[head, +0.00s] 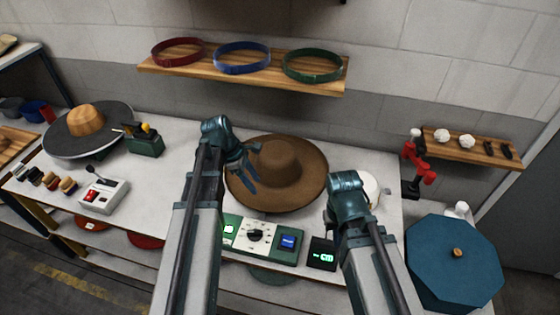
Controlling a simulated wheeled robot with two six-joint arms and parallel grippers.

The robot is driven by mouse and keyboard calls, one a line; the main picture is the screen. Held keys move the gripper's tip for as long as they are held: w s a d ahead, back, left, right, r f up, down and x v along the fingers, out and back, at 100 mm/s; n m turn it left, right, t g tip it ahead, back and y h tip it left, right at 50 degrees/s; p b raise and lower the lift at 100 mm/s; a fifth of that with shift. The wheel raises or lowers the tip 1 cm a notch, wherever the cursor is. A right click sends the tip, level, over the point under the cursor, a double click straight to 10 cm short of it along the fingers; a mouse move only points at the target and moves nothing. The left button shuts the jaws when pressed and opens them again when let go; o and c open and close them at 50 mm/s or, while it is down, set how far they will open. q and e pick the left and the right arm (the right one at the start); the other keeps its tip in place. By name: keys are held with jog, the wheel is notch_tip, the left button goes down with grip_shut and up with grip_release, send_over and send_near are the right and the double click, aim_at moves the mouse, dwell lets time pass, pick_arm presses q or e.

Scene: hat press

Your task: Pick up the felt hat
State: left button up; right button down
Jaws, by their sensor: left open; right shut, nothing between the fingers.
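The brown felt hat (291,164) lies brim down on the white workbench (190,165), a little right of the middle of the head view. My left gripper (249,168) is open at the hat's left side, with its fingers over the left brim near the crown. Whether the fingers touch the brim cannot be told. My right arm reaches in to the right of the hat, close to its right front brim. My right gripper's fingers are hidden behind its own wrist (350,200).
A green control box (265,237) with a dial stands in front of the hat. A wooden shelf (245,80) with coloured bands hangs above it. A round dark stand (88,135) with a wooden block is at left. A blue octagonal box (455,262) stands at right.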

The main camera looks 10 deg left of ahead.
pick_arm(q)
jog(key=b, duration=0.8)
send_over(272, 209)
jog(key=a, duration=0.3)
jog(key=shift+d+f, duration=0.2)
jog(key=shift+f, duration=3.75)
pick_arm(e)
notch_tip(272, 209, down, 8)
pick_arm(q)
jog(key=b+x, duration=0.5)
jog(key=shift+s+f, duration=0.1)
jog(key=shift+f, duration=0.05)
pick_arm(e)
notch_tip(272, 209, down, 5)
jog(key=shift+r, duration=0.1)
pick_arm(q)
grip_shut()
